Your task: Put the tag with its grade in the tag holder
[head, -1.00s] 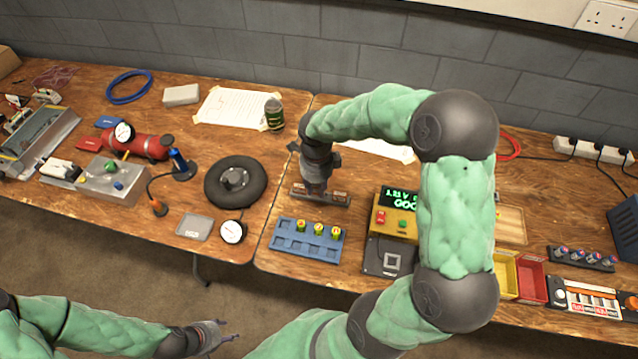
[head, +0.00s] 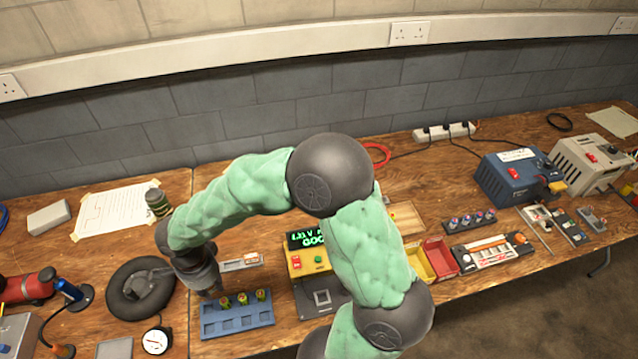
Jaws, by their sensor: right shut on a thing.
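My right gripper (head: 211,292) points down at the back left edge of the blue tray (head: 236,328); it is shut, and my own wrist and fingers hide the thing in it. A grey rail (head: 231,266) behind the tray bears a small tag (head: 250,258) with an orange and white face. The rail's left end is close to my gripper. The yellow tester (head: 309,268) has a lit green display (head: 301,240) reading 1.21 V and "GOO", the rest cut off by my arm. A dark plate with a square grey frame (head: 322,297) lies in front of the tester. My left gripper is out of view.
Several yellow-topped cells (head: 243,299) stand in the tray's back row. A black round pad (head: 140,289) and a gauge (head: 156,341) lie to the left. Yellow and red bins (head: 440,258) stand right of my arm. Bare wood shows behind the rail.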

